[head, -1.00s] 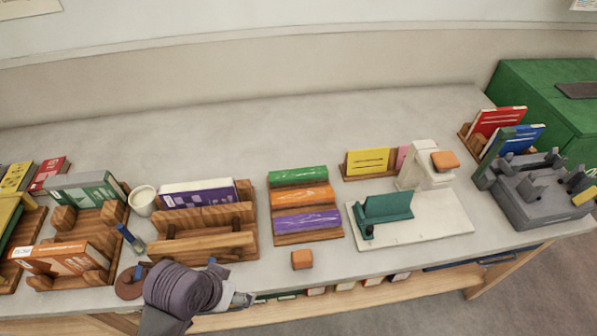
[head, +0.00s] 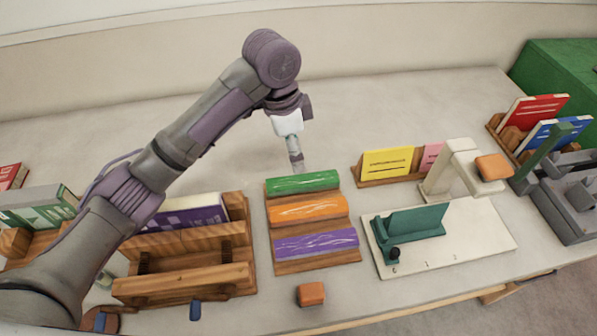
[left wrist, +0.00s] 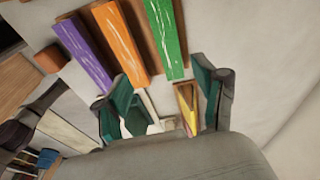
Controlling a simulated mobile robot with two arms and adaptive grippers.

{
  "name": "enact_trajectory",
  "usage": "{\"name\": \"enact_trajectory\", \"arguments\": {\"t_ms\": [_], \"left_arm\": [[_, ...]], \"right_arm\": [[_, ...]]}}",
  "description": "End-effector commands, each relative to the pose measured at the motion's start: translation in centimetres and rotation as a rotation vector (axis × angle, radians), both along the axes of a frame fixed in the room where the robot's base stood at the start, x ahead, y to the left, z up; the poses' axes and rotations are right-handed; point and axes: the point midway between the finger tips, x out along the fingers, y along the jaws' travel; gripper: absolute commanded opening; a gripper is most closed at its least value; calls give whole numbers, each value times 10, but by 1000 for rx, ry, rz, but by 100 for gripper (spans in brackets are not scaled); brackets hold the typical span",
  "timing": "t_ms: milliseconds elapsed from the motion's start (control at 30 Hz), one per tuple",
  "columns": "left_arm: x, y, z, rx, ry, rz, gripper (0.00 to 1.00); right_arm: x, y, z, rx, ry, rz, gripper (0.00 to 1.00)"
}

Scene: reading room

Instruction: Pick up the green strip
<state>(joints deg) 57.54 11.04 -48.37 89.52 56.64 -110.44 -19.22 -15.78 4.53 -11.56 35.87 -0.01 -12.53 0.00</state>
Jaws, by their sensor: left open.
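The green strip (head: 302,182) lies in the back row of a wooden stepped rack (head: 318,268), behind an orange strip (head: 307,208) and a purple strip (head: 316,242). My left gripper (head: 297,160) is just behind the green strip, pointing down. In the left wrist view the left gripper (left wrist: 163,88) is open, with teal finger pads apart and nothing between them. The green strip (left wrist: 166,38) shows there beyond the fingertips. I cannot tell the exact gap. My right gripper is not in view.
A yellow card (head: 387,162) in a wooden holder stands right of the rack. A white board (head: 470,240) with a teal holder (head: 415,222) is farther right. An orange block (head: 311,294) lies in front. The table behind the rack is clear.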

Motion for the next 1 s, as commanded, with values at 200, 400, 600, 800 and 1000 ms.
{"name": "enact_trajectory", "arguments": {"t_ms": [200,400,600,800,1000], "left_arm": [[10,4,4,38,3,-25,71],[10,-1,-33,38,6,-25,71],[11,-5,-64,37,2,-24,71],[11,-8,-77,36,1,-25,71],[13,-16,-105,37,2,-24,71]], "right_arm": [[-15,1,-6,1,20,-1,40],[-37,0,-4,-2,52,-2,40],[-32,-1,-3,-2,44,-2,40],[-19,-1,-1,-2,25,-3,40],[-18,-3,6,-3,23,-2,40]]}}
